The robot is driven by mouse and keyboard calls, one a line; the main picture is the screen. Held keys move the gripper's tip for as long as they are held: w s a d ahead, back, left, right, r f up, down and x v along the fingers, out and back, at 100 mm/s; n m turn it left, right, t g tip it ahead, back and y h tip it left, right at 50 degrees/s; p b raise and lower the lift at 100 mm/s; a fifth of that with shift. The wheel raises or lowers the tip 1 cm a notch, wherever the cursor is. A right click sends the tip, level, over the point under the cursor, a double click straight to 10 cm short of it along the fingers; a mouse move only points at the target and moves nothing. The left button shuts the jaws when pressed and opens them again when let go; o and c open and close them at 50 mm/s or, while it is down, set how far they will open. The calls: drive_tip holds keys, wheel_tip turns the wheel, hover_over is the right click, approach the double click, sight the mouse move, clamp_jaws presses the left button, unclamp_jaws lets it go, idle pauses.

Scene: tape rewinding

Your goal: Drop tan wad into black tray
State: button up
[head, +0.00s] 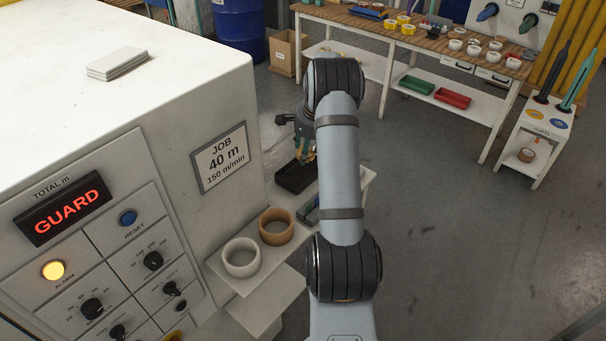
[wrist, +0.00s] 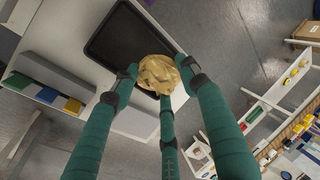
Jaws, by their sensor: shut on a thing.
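The tan wad (wrist: 158,74) is a crumpled ball held between the fingertips of my gripper (wrist: 160,82) in the wrist view. My gripper has green fingers with dark tips, shut around the wad. The black tray (wrist: 112,38) is a shallow rectangular tray on a white shelf, beyond the wad in the wrist view. The wad overlaps the tray's near right part in that view; the height between them is hard to tell. In the head view my gripper (head: 304,152) is over the black tray (head: 296,180), and the wad is not clearly visible.
A tan tape ring (head: 276,226) and a white ring (head: 241,258) sit on the white shelf nearer the camera. A white machine (head: 120,100) with a control panel stands at left. A workbench (head: 400,35) with tape rolls is at the back right. The floor between is clear.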

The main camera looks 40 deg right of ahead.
drive_tip(key=shift+f+b, duration=1.05)
drive_tip(key=shift+f, duration=0.85)
drive_tip(key=o, duration=0.8)
drive_tip(key=shift+o, duration=0.8)
drive_tip(key=v, duration=1.2)
